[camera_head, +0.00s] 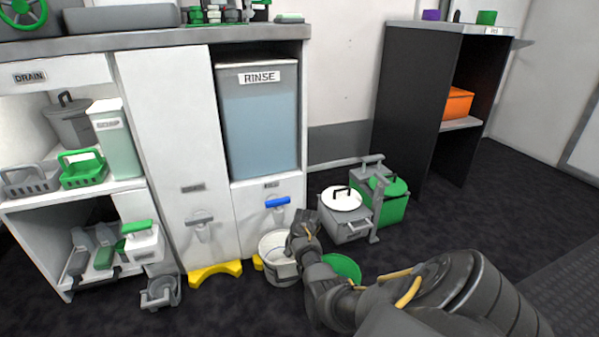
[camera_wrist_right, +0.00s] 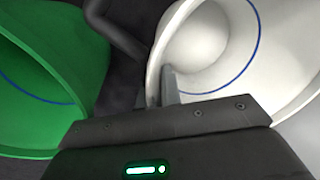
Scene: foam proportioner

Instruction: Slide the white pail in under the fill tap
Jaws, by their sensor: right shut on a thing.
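The white pail (camera_head: 272,243) stands on the floor in front of the cabinet, below and close to the blue-handled tap (camera_head: 277,203) under the RINSE tank. My right gripper (camera_head: 299,238) is at the pail's right side. In the right wrist view its fingers (camera_wrist_right: 168,88) are shut on the rim of the white pail (camera_wrist_right: 225,45), whose inside looks empty. A grey-handled tap (camera_head: 200,220) is on the panel to the left. The small labels above both taps are too small to read. My left gripper is not in view.
A yellow floor bracket (camera_head: 214,272) lies below the grey tap; another yellow piece (camera_head: 257,262) shows beside the white pail. A green pail (camera_head: 342,267) stands right of my gripper, also in the wrist view (camera_wrist_right: 50,70). Grey and green lidded bins (camera_head: 346,228) stand further right.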

